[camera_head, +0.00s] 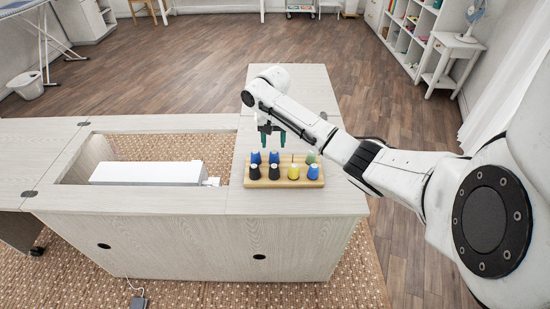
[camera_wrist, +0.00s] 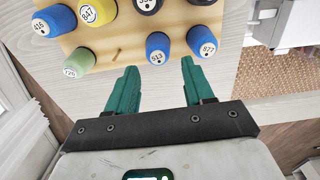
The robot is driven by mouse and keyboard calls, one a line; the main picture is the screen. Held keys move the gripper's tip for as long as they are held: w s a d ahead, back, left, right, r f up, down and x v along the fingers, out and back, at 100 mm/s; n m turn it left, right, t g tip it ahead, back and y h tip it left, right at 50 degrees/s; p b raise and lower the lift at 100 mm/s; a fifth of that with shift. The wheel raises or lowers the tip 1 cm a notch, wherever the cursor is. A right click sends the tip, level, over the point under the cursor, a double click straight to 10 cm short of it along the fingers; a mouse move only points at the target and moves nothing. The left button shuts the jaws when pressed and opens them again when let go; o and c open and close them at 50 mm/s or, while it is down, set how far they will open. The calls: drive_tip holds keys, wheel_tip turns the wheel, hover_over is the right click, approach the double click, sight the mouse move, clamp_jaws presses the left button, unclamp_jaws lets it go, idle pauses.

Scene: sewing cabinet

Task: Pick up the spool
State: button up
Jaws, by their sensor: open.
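Several spools stand upright in two rows on a wooden rack (camera_head: 284,182). The far row has two blue spools, a bare peg (camera_wrist: 116,54) and a green spool (camera_head: 310,157). The near row has two black spools, a yellow spool (camera_head: 293,171) and a blue spool (camera_head: 313,171). Which spool is meant cannot be told. My gripper (camera_head: 271,136) is open and empty, above and just beyond the rack's far edge.
The rack stands on a pale wooden cabinet (camera_head: 258,201). A white sewing machine (camera_head: 147,173) lies in the cabinet's opening to the left. The cabinet top beyond the rack is bare. A white shelf (camera_head: 410,34) and a small side table (camera_head: 455,50) stand back right.

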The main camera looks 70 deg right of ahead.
sight(274, 153)
drive_tip(key=shift+s+f, duration=0.15)
drive_tip(key=shift+f, duration=2.85)
drive_tip(key=c, duration=0.8)
